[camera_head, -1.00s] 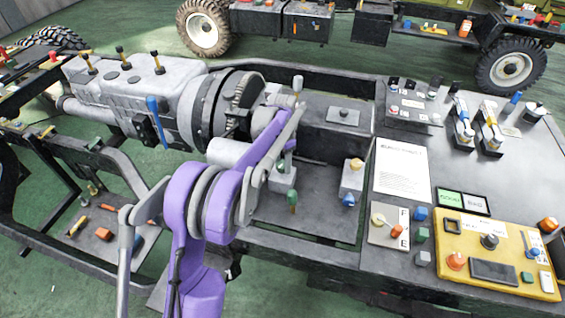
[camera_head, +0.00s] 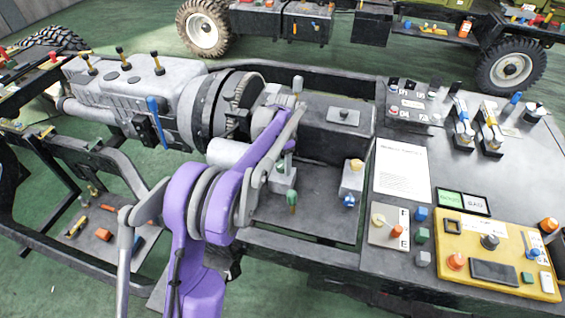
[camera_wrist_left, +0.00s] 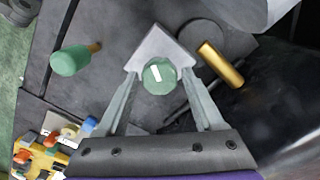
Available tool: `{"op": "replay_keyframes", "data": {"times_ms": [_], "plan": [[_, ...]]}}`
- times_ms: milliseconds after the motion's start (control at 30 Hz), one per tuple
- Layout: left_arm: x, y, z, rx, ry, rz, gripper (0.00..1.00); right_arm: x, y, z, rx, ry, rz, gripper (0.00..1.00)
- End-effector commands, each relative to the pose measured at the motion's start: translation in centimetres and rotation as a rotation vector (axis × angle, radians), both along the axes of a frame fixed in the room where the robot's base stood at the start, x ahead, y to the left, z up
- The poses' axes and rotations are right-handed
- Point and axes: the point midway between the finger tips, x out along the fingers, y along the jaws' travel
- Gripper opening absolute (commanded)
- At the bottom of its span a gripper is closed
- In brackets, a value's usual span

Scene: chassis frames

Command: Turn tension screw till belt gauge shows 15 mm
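In the left wrist view a round green knob (camera_wrist_left: 159,74) with a white mark stands on a pale grey block (camera_wrist_left: 150,46). I take it for the tension screw's head. My left gripper (camera_wrist_left: 160,73) has its fingertips on either side of this knob, with what looks like a narrow gap at each side. In the head view a grey block (camera_head: 284,181) with green on top sits on the frame below my purple left arm, which hides part of it. The gripper's fingers are not clear there. I cannot pick out the belt gauge or its reading. My right gripper is out of view.
A green handle with a brass end (camera_wrist_left: 70,60) and a brass cylinder (camera_wrist_left: 220,64) flank the block. A grey engine (camera_head: 130,90) lies left. The right-hand bench holds a white sheet (camera_head: 402,168), a yellow panel (camera_head: 512,243) and several small parts.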

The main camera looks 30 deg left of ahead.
Motion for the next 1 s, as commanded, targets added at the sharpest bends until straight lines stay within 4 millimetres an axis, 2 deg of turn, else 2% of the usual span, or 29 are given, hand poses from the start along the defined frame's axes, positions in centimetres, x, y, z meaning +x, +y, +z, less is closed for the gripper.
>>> {"op": "replay_keyframes", "data": {"times_ms": [67, 333, 467, 800, 1000], "plan": [[0.0, 0.0, 0.0, 0.000, 0.000, 0.000, 0.83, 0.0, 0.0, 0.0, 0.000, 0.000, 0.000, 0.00], [0.0, 0.0, 0.0, 0.000, 0.001, 0.000, 0.83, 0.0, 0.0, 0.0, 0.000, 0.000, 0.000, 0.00], [0.0, 0.0, 0.9, 0.000, 0.001, 0.000, 0.83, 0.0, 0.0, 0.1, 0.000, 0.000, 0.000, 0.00], [0.0, 0.0, 7.5, -0.001, 0.001, 0.000, 0.83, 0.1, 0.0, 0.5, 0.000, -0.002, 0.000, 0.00], [0.0, 0.0, 10.2, -0.001, 0.001, 0.000, 0.83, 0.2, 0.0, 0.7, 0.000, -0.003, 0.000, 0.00]]}}
